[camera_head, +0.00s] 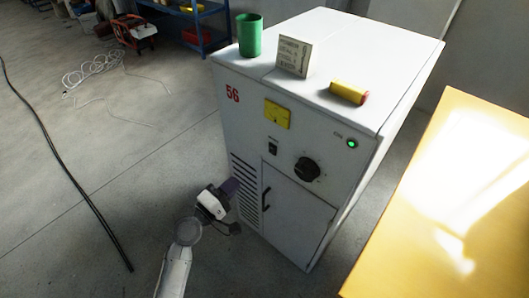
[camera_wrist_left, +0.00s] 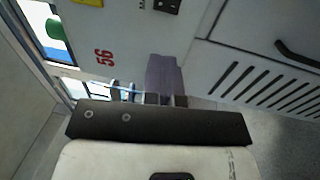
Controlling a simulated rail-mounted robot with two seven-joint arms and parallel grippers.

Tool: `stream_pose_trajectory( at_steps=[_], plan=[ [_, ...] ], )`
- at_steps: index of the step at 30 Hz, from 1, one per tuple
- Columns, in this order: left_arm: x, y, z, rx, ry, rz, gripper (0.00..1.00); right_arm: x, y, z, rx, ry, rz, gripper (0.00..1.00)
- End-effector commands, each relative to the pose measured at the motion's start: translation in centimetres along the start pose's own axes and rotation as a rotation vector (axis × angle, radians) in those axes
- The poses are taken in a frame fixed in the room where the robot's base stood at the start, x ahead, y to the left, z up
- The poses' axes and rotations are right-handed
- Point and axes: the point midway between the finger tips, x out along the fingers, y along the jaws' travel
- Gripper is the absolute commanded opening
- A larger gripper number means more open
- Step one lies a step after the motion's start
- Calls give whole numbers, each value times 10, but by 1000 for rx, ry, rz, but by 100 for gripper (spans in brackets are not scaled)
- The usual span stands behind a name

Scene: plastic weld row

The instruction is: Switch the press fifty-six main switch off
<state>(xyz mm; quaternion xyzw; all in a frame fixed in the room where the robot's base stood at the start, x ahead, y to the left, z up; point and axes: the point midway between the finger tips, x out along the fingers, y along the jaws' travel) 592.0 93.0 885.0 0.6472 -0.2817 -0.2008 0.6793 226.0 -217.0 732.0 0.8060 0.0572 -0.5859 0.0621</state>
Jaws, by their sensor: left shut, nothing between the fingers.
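The press cabinet (camera_head: 239,120) is white and carries a red number 56 (camera_head: 232,95); the number also shows in the left wrist view (camera_wrist_left: 104,57). On its front are a black rotary knob (camera_head: 307,169) and a small black rocker-like switch (camera_head: 272,147), whose lower edge shows in the left wrist view (camera_wrist_left: 167,5). A green lamp (camera_head: 352,143) is lit at the upper right. The position of the knob is too small to read.
A green cup (camera_head: 250,36), a small sign (camera_head: 294,56) and a yellow-red object (camera_head: 349,92) stand or lie on the cabinet top. A door handle (camera_head: 265,199) sticks out below the switch. A yellow surface (camera_head: 400,245) is at the right. Cables cross the floor at left.

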Motion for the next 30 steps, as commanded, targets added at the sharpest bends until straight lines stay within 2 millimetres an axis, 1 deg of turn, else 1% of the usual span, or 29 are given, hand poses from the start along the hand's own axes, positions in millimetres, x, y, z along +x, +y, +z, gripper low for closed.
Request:
stream_pose_trajectory(
  at_steps=[7, 11, 14, 24, 30],
  plan=[
    [1, 0, 0, 2, -1, 0, 0, 0, 0, 0, 0, -1, 0, 43],
    [9, 0, 0, 2, -1, 0, 0, 2, 0, 1, 0, -1, 0, 43],
    [23, 0, 0, 2, -2, 1, 0, 4, 0, 2, 0, -2, 0, 43],
    [87, -1, 0, 3, -2, 1, 0, 16, 0, 6, -1, -2, 1, 43],
    [116, -2, 1, 3, -2, -1, 0, 23, 0, 8, -1, -2, 1, 43]
  ],
)
